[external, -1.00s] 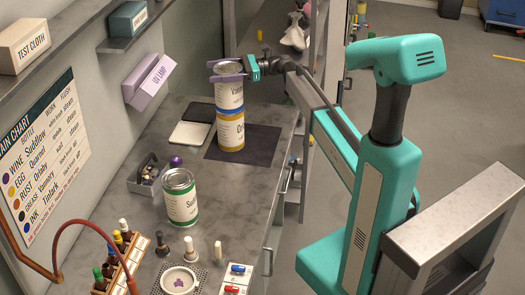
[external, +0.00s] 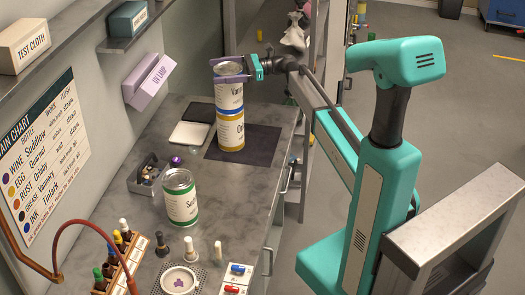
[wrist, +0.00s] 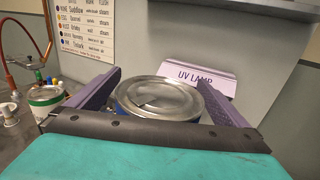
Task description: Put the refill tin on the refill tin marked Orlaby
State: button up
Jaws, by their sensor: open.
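A white refill tin with a blue band, its label starting "Van" (external: 229,95), stands upright on top of the yellow-banded refill tin (external: 231,132), whose partly readable label starts with "O". The lower tin stands on the dark mat. My gripper (external: 229,79) is open, with its purple fingers on either side of the upper tin near its top. In the wrist view the upper tin's silver lid (wrist: 160,98) lies between the spread fingers. I cannot tell whether a finger touches it. The lower tin is hidden in the wrist view.
A green-banded tin (external: 180,197) stands nearer on the counter, left of the stack. A grey tray (external: 146,180) of small items and a white flat pad (external: 189,134) lie left of the dark mat (external: 262,146). The purple UV lamp (external: 150,83) is on the wall.

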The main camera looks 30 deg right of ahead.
jog(key=b+v, duration=0.3)
jog(key=v, duration=0.8)
dwell(0.4)
